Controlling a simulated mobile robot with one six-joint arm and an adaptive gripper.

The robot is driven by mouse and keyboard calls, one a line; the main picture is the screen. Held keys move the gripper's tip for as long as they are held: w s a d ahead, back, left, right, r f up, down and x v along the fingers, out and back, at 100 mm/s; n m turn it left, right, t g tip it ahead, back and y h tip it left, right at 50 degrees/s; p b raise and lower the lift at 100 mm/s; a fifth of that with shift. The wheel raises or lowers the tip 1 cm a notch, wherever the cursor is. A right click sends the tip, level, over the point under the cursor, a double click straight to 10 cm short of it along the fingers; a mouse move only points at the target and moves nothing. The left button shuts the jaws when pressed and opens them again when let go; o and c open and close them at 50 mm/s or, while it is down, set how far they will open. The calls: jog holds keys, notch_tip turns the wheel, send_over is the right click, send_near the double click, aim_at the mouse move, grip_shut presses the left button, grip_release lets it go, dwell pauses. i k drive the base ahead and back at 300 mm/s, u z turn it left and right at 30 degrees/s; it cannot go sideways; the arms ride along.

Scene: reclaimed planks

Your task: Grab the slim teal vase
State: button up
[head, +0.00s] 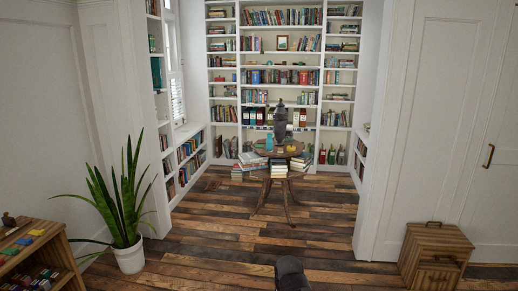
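A small teal object (269,143), which looks like the slim teal vase, stands on the round wooden table (265,153) in the alcove ahead. It is small in the head view, so its exact shape is hard to tell. A tall dark grey urn (280,122) stands close to its right. A dark rounded part of my arm shows at the bottom edge, far short of the table. My gripper's fingers do not show.
Books are stacked on and under the table. Bookshelves (282,87) line the alcove. A potted snake plant (128,258) and a low shelf (40,240) stand left, wooden drawers (434,257) right. The plank floor (225,240) before the table is clear.

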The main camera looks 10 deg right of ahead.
aim_at(270, 141)
jog(key=z, duration=0.4)
jog(key=i, duration=1.55)
jog(key=z, duration=0.65)
jog(key=i, duration=2.35)
jog(key=u, duration=0.4)
jog(key=i, duration=0.75)
jog(key=u, duration=0.1)
